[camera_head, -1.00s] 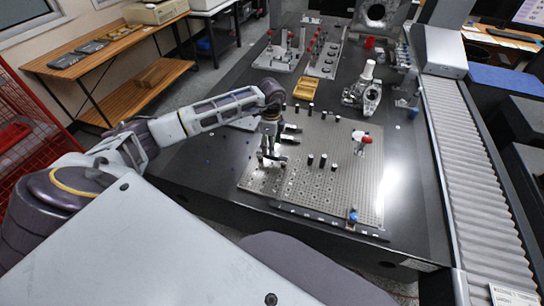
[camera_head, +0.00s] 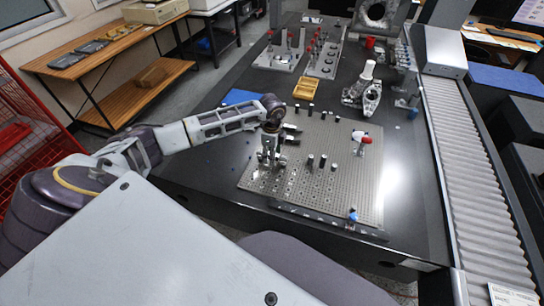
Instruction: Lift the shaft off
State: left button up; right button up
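My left gripper (camera_head: 270,163) points down over the left part of a grey perforated plate (camera_head: 340,190) on the dark table. Its fingers are close to the plate; they are too small to tell whether they are open or hold something. I cannot clearly pick out the shaft; it may be hidden by the gripper. Short dark posts (camera_head: 322,161) stand upright on the plate, right of the gripper. A red-and-white piece (camera_head: 361,138) stands at the plate's right. My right gripper is not in view.
A yellow tray (camera_head: 308,88) and a blue sheet (camera_head: 243,97) lie behind the plate. A metal casting (camera_head: 367,93) stands to the back right, with racks of parts (camera_head: 325,55) farther back. A grey ribbed cover (camera_head: 475,180) runs along the right.

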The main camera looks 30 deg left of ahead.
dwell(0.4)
pick_arm(q)
grip_shut()
